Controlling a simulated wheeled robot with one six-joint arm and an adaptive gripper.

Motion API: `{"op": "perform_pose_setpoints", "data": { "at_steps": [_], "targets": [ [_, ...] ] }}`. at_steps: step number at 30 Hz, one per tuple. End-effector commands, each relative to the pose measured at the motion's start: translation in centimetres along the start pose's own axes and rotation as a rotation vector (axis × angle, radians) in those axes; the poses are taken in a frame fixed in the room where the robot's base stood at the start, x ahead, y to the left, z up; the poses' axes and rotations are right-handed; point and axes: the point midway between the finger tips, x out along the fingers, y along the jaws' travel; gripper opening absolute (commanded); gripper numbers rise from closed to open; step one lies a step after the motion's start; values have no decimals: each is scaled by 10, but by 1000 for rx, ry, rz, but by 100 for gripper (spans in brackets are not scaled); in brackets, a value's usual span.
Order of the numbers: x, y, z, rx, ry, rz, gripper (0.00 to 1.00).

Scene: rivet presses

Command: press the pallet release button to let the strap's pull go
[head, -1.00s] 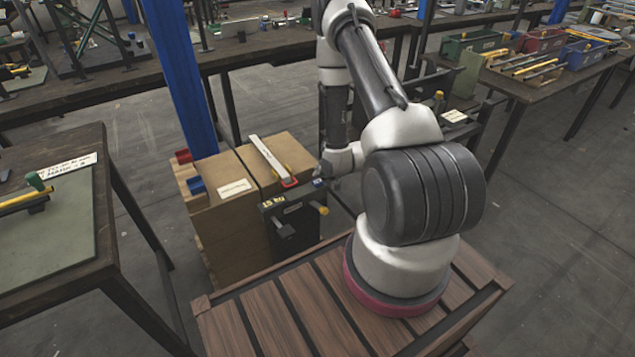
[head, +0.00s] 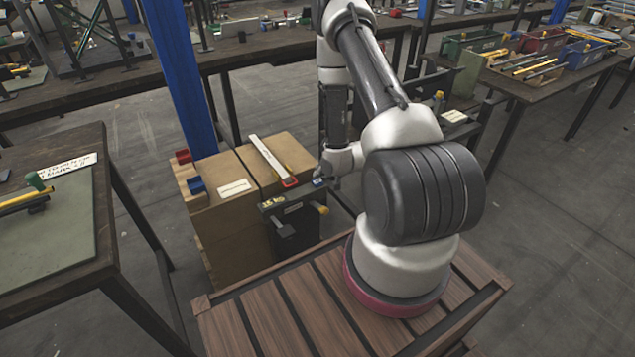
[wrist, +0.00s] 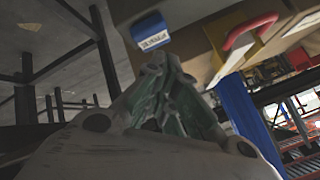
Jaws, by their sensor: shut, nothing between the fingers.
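The release button is a blue block with a white label (wrist: 152,33), at the top of the wrist view. In the head view it is a small blue patch (head: 319,183) at the right corner of the strapped boxes' top. My gripper (wrist: 157,60) is shut and empty, with its fingertips just below the blue block in the wrist view. I cannot tell whether they touch it. In the head view my gripper (head: 326,171) is small and partly hidden beside the block. A pale strap (head: 266,157) runs across the box top to a red clip (head: 290,182).
A dark unit with a yellow knob (head: 323,210) is on the box's near side. Red (head: 183,156) and blue (head: 197,186) parts are on the left box. A blue post (head: 180,75) rises behind. A table (head: 60,250) stands left; open floor lies right.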

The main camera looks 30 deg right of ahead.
Motion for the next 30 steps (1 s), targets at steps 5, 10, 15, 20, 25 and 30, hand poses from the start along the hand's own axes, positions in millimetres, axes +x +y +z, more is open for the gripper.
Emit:
{"op": "perform_pose_setpoints", "data": {
  "at_steps": [5,10,15,20,25,30],
  "targets": [
    [0,0,0,0,0,0,0],
    [4,3,3,0,0,0,0],
    [6,4,4,0,0,0,0],
    [6,4,4,0,0,0,0],
    [6,4,4,0,0,0,0],
    [7,5,5,0,0,0,0]
  ]
}}
